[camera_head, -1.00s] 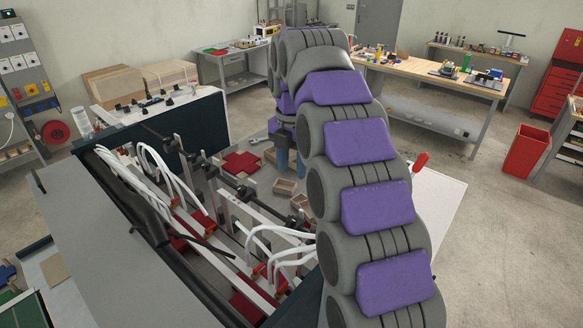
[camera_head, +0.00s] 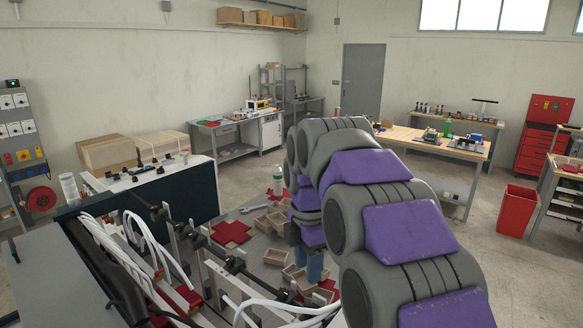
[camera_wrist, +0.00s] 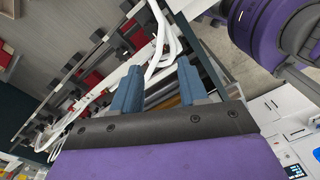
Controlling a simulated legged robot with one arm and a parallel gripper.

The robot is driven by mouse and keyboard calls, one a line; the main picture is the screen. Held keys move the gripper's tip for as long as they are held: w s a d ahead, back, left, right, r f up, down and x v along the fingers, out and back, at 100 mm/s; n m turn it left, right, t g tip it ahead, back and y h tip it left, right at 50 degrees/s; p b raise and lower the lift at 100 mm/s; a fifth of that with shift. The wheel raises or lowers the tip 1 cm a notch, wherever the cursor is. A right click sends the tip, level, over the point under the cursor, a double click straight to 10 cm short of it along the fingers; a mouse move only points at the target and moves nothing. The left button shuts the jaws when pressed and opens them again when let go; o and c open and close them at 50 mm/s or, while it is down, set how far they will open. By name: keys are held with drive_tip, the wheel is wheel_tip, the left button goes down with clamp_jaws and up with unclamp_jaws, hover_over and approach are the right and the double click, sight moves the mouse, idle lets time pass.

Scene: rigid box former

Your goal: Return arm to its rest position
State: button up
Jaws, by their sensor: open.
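My arm arches up from the bottom right in the head view, grey with purple pads, and bends down at its far end. My gripper (camera_head: 308,266) hangs there, with blue fingers pointing down over the box former's side area. In the wrist view my gripper (camera_wrist: 160,88) has its two blue fingers apart, with nothing clearly held between them. The box former (camera_head: 183,203) fills the left side of the head view, with white hoses (camera_head: 105,232) and dark rods. In the wrist view the white hoses (camera_wrist: 153,62) pass close to or behind the fingertips.
Small open cardboard boxes (camera_head: 275,257) and red pieces (camera_head: 231,232) lie beyond the machine, near my gripper. A red bin (camera_head: 517,210) stands on the right. Workbenches (camera_head: 440,146) line the back. Floor between the bin and my arm is clear.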

drive_tip(key=s+d+f+m+b, duration=0.3)
drive_tip(key=s+f+m+b, duration=0.1)
drive_tip(key=s+f+m, duration=0.3)
drive_tip(key=s+d+f+m+g+b, duration=0.1)
drive_tip(key=s+d+f+m+b, duration=0.3)
drive_tip(key=s+f+m, duration=0.4)
drive_tip(key=s+d+f+m+b, duration=0.4)
drive_tip(key=s+f+m, duration=0.4)
drive_tip(key=s, duration=1)
wheel_tip(320, 180, down, 4)
drive_tip(key=shift+s+f+b, duration=0.15)
drive_tip(key=shift+s+b, duration=0.1)
drive_tip(key=shift+b, duration=0.25)
